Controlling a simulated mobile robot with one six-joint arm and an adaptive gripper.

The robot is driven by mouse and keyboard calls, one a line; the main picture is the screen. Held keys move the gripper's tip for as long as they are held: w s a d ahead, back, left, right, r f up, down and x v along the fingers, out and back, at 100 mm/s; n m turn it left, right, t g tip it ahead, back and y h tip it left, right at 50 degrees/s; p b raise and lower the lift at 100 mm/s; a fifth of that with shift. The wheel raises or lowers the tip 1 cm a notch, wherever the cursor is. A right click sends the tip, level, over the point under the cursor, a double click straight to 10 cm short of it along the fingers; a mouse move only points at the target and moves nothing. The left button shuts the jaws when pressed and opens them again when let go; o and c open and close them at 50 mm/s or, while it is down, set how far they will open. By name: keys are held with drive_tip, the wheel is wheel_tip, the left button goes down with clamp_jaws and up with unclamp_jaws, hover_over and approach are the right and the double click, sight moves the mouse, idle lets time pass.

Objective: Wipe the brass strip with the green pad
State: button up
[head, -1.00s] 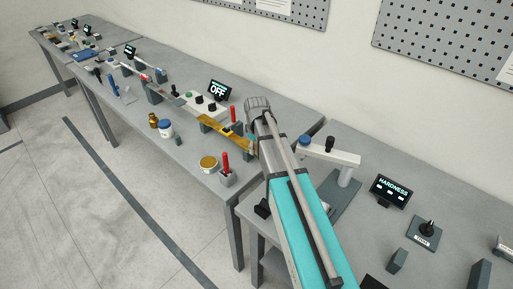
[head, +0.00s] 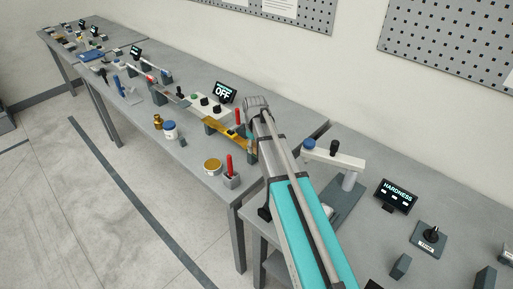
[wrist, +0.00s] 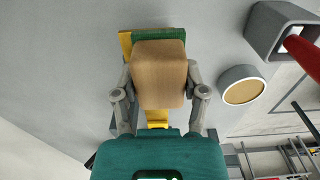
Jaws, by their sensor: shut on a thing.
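The brass strip (head: 226,131) lies on the second bench, long and yellow, with its right end behind my arm in the head view. In the wrist view it shows as a yellow edge (wrist: 126,46) beside the pad and a piece (wrist: 157,117) below the block. The green pad (wrist: 150,33) is a thick green layer under a wooden block (wrist: 158,75). My gripper (wrist: 160,96) is shut on the block's sides, with the pad over the strip. Whether the pad touches the strip cannot be told. The head view mostly hides the pad behind my arm.
A round tin with a yellow-brown top (head: 212,166) and a grey holder with a red handle (head: 231,179) stand near the bench's front edge. An OFF display (head: 225,92) stands behind the strip. A lever device (head: 335,158) stands right of my arm.

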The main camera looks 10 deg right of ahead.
sight(244, 145)
drive_tip(key=shift+w+a, duration=0.1)
drive_tip(key=shift+w+a+f, duration=0.1)
drive_tip(key=shift+w+a, duration=0.7)
drive_tip(key=shift+w, duration=0.3)
drive_tip(key=shift+w, duration=0.1)
drive_tip(key=shift+w+a, duration=0.45)
drive_tip(key=shift+w, duration=0.15)
drive_tip(key=shift+w+a, duration=0.4)
drive_tip(key=shift+w, duration=0.2)
drive_tip(key=shift+r, duration=0.2)
wheel_tip(244, 145, up, 6)
drive_tip(key=p, duration=0.6)
drive_tip(key=shift+f, duration=0.1)
